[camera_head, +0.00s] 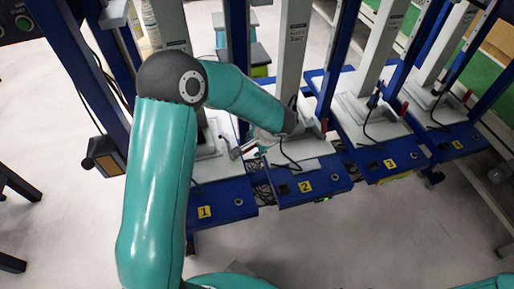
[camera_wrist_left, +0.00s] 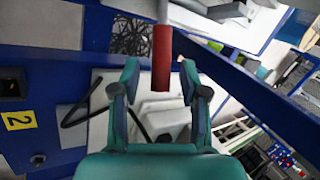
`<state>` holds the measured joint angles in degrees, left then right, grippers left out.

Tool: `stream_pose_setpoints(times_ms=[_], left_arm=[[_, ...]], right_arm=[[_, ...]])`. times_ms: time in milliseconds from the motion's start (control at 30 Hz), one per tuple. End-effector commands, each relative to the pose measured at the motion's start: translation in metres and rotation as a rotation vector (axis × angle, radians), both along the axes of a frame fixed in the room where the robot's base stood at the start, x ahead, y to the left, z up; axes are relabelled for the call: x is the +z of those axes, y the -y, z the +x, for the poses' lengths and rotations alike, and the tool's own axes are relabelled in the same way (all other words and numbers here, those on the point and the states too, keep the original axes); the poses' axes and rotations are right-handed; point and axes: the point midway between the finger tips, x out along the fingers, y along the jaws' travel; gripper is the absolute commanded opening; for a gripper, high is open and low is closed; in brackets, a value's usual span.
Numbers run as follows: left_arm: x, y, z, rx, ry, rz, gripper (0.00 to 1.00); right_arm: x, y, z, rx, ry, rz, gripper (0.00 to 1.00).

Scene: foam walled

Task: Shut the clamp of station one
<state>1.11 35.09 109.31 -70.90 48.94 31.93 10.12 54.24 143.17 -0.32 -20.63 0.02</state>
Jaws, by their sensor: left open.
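Station one (camera_head: 225,193) is the leftmost blue-based station, with a yellow label 1 (camera_head: 205,212). My left arm comes over it, and my left gripper (camera_head: 250,146) is low between stations one and two, pointing left toward station one. In the left wrist view my left gripper (camera_wrist_left: 161,75) is open. A red clamp handle (camera_wrist_left: 162,58) stands between its two fingertips, with a gap seen on each side. The handle appears to be on the station one side. The rest of that clamp is mostly hidden by my arm. My right gripper is not in view.
Station two (camera_head: 310,190) is close under my left gripper; its black cable (camera_wrist_left: 75,115) loops nearby. Stations three (camera_head: 390,165) and four (camera_head: 455,145) stand to the right. Blue posts (camera_head: 340,60) rise between stations. The floor in front is clear.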

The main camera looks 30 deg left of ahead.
Motion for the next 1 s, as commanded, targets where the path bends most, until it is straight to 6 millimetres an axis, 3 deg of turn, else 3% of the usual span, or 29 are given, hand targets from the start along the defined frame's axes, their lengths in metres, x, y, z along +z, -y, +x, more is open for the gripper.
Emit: stream_pose_setpoints(times_ms=[367,667,900,933,1000], left_arm=[[-0.006,-0.003,0.002,0.000,0.001,0.000,0.45],[-0.006,-0.002,0.002,-0.001,0.000,0.000,0.00],[-0.006,-0.002,0.001,-0.001,0.000,-0.001,0.00],[-0.006,0.016,0.002,-0.011,-0.001,-0.001,0.00],[-0.006,0.006,0.001,-0.002,0.001,-0.004,0.00]], right_arm=[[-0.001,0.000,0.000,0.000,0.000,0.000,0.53],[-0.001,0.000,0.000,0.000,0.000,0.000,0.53],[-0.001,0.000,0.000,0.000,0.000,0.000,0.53],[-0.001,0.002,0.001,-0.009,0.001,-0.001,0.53],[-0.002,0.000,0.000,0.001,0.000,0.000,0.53]])
